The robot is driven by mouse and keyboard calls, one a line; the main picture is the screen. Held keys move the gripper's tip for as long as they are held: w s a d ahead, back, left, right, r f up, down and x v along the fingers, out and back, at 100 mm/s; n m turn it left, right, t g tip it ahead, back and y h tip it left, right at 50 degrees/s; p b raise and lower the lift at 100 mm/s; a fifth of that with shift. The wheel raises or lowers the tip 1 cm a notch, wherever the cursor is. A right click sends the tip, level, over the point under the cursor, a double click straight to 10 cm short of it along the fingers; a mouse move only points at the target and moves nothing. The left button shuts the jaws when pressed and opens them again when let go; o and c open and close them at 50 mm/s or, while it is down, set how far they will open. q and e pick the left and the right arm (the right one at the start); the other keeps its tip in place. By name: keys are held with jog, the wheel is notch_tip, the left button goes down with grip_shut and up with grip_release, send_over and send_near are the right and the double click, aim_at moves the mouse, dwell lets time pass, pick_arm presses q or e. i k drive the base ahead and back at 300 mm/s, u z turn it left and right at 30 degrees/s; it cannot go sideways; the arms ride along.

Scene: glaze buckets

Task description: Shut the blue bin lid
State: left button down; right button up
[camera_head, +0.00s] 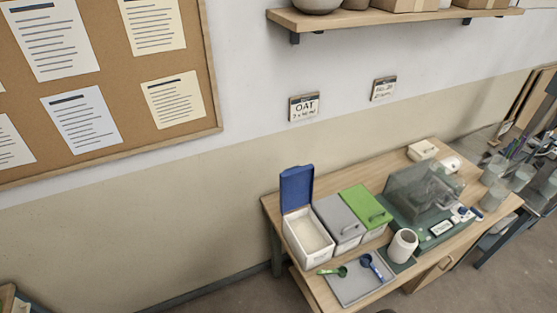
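The blue lid (297,188) stands upright, open, at the back edge of its white bin (305,238). The bin sits at the left end of the wooden table, and pale material shows inside it. Beside it to the right are a bin with a grey lid (339,215) and a bin with a green lid (365,204), both shut. Neither of my grippers shows in the head view.
A grey tray (352,291) with a green scoop (334,271) and a blue scoop (371,266) lies in front of the bins. A white jar (402,245) and a clear-covered scale (420,192) stand to the right. Open floor lies left of the table.

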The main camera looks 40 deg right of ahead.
aim_at(296, 183)
jog(key=z, duration=0.45)
jog(key=i, duration=0.65)
jog(key=z, duration=0.7)
